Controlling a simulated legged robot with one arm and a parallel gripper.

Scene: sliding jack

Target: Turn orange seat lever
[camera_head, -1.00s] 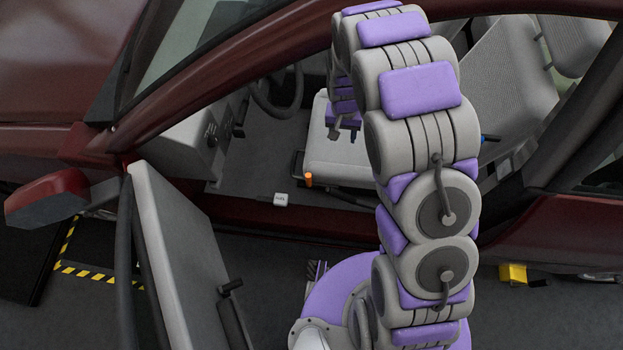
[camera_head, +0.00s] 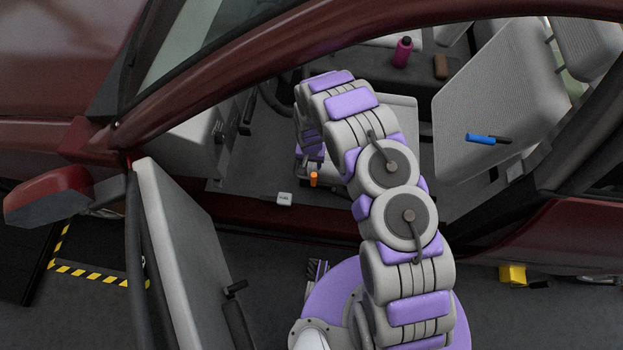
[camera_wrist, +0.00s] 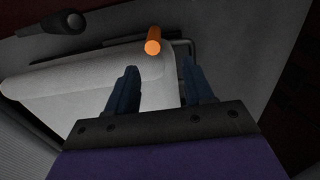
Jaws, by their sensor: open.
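The orange seat lever (camera_head: 313,179) is a small orange cylinder at the front lower corner of the grey car seat (camera_head: 400,112), just inside the door opening. In the wrist view the orange lever (camera_wrist: 153,42) shows beyond the fingertips, between them and nearer the left finger's side, with the pale seat (camera_wrist: 60,80) to its left. My gripper (camera_wrist: 160,80) is open and empty, its two dark fingers apart and not touching the lever.
The open car door (camera_head: 185,250) stands to the left of my arm. The car frame runs above the opening. A blue-handled tool (camera_head: 482,139) and a pink bottle (camera_head: 402,52) are inside the car. A yellow block (camera_head: 513,274) lies on the floor at right.

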